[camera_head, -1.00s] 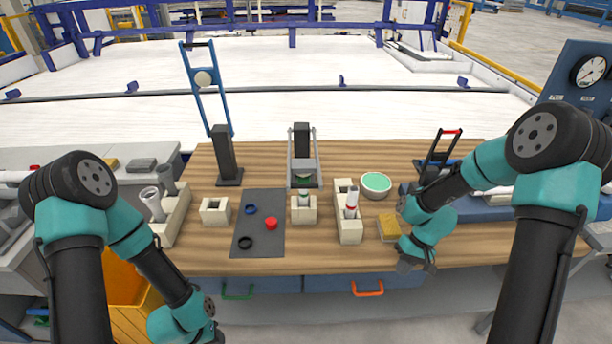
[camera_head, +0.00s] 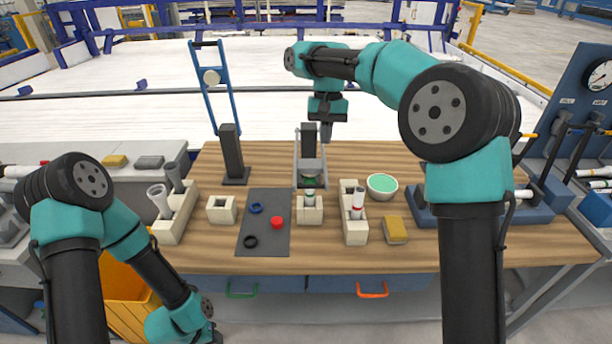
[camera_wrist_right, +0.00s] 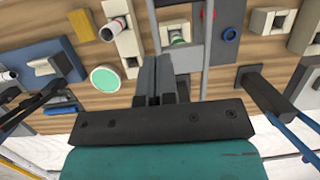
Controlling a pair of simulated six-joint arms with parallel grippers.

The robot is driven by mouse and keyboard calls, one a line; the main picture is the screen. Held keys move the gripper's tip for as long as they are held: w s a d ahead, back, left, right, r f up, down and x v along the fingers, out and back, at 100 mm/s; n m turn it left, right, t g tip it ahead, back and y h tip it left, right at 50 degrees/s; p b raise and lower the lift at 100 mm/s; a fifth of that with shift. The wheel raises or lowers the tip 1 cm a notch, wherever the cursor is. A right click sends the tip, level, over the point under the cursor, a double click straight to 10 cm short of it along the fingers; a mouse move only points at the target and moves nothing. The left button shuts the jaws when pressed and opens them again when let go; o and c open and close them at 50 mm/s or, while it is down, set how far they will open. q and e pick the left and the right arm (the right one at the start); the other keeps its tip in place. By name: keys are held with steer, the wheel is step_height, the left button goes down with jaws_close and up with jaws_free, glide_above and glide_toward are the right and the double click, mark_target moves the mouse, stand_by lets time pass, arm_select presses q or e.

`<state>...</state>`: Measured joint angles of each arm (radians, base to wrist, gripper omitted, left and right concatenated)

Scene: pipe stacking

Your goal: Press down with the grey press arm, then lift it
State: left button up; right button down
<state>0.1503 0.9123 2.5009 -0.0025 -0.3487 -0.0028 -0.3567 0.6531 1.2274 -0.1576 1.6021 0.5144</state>
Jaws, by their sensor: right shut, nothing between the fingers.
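The grey press arm (camera_head: 297,160) is a frame of two bars on a dark post (camera_head: 309,132) at the back middle of the table. It leans forward, low over a beige block (camera_head: 311,212) holding a white pipe piece with a green band. Its bars also show in the wrist view (camera_wrist_right: 208,45). My right gripper (camera_head: 326,134) is shut and empty, pointing down just right of the post top. In the wrist view its fingers (camera_wrist_right: 154,72) lie close beside the bars; I cannot tell whether they touch. My left gripper is out of view.
A blue press arm (camera_head: 216,95) stands upright at left. A dark mat (camera_head: 263,238) holds rings and a red cap (camera_head: 277,222). A beige rack (camera_head: 353,228), green-filled bowl (camera_head: 382,186) and yellow sponge (camera_head: 395,230) lie right. The front table strip is clear.

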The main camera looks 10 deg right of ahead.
steer(key=shift+h, duration=0.3)
steer(key=a+r, duration=0.3)
steer(key=shift+s+a+r, duration=0.15)
steer(key=shift+a+r, duration=0.2)
steer(key=shift+r, duration=0.05)
steer(key=shift+f, duration=0.1)
steer(key=x, duration=1.4)
steer(key=shift+a, duration=0.15)
